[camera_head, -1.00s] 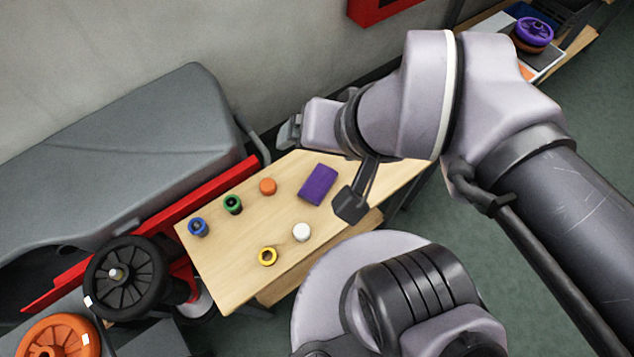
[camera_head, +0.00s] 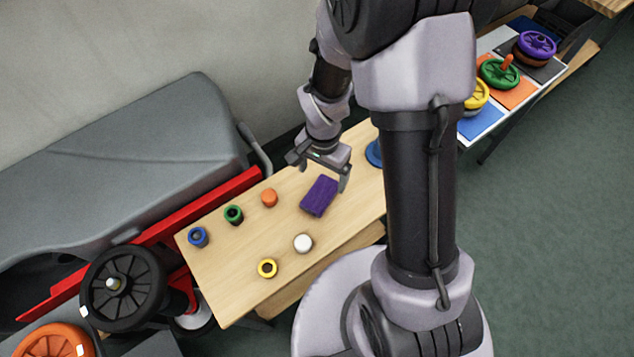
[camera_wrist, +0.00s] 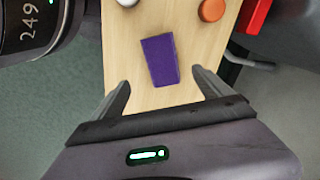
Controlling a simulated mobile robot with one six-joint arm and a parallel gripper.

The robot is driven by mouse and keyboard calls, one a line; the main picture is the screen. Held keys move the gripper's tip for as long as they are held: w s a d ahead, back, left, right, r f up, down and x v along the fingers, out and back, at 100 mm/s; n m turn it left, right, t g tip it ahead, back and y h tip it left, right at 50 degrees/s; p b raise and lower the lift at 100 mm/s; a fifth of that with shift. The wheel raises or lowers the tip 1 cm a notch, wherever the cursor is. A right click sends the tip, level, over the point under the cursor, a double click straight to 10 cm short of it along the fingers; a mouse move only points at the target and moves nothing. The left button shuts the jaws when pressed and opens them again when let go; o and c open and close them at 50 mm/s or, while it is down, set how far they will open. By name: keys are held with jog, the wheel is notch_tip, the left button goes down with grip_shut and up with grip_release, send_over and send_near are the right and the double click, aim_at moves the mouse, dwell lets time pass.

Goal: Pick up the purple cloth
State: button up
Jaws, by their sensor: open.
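The purple cloth (camera_head: 319,196) is a folded rectangular block lying on the wooden table (camera_head: 240,268). In the wrist view the cloth (camera_wrist: 160,60) lies ahead of my gripper (camera_wrist: 162,88), roughly in line with the gap between the fingers. My gripper (camera_head: 324,178) is open and empty, with its fingers pointing down close to the cloth in the head view. One finger shows just right of the cloth; the other is hard to make out there. I cannot tell the exact height of the fingertips above the table.
A blue disc (camera_head: 375,153) is partly behind my arm. A grey machine (camera_head: 120,170) borders the left.

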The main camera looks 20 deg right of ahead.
jog(key=b, duration=0.1)
send_over(321, 191)
jog(key=f, duration=0.4)
jog(key=shift+s+f, duration=0.35)
jog(key=shift+f, duration=0.05)
jog(key=f+b, duration=0.2)
jog(key=f, duration=0.1)
jog(key=f+b, duration=0.1)
jog(key=f, duration=0.1)
jog(key=shift+w+d+f, duration=0.1)
jog(key=shift+w+f, duration=0.05)
jog(key=shift+w, duration=0.25)
